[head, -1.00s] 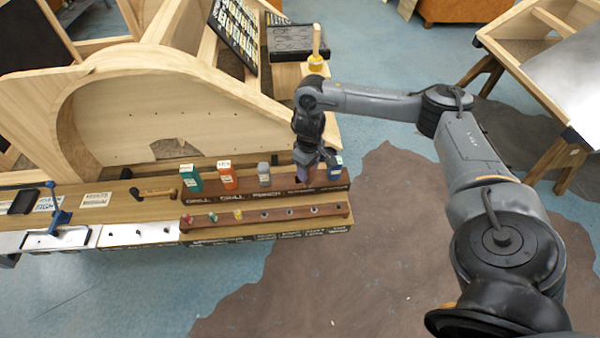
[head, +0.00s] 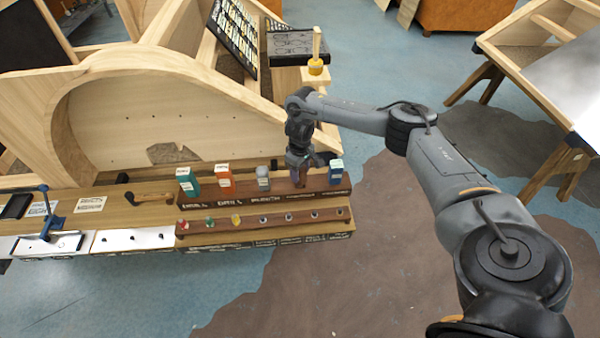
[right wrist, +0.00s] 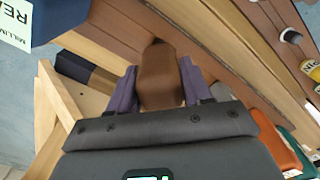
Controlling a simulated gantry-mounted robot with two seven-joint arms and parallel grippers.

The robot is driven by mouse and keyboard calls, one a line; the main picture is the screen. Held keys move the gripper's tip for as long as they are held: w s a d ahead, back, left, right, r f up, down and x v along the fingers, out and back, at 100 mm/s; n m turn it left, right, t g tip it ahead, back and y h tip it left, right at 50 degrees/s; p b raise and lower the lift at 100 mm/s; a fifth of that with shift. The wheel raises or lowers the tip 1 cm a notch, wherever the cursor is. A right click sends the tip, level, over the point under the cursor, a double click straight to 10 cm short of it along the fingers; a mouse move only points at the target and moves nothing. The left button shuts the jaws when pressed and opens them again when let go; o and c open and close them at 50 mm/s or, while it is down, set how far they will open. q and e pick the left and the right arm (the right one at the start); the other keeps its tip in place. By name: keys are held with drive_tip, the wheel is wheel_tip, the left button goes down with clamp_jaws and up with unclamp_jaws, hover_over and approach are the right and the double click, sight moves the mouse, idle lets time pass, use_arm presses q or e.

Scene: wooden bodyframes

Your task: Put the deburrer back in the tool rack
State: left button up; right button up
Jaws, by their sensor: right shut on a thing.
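My right gripper (head: 298,178) is over the upper row of the brown wooden tool rack (head: 240,196), between the grey item and the blue one. In the right wrist view its two purple fingers are shut on a brown block-like thing (right wrist: 160,75), which appears to be the deburrer. Its lower end is at or in the rack's dark board; I cannot tell how deeply it is seated. In the head view the gripper mostly hides it. My left gripper is not in view.
A blue labelled item (head: 336,171) stands close right of the gripper. A grey item (head: 263,178), an orange one (head: 225,179) and a teal one (head: 187,182) stand to the left. A lower rail (head: 330,214) holds small coloured pieces. Wooden framing (head: 150,95) rises behind.

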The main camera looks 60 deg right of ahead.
drive_tip(key=shift+f, duration=0.25)
drive_tip(key=shift+f, duration=0.1)
drive_tip(key=shift+f, duration=0.25)
drive_tip(key=o, duration=1.3)
drive_tip(key=shift+r, duration=0.1)
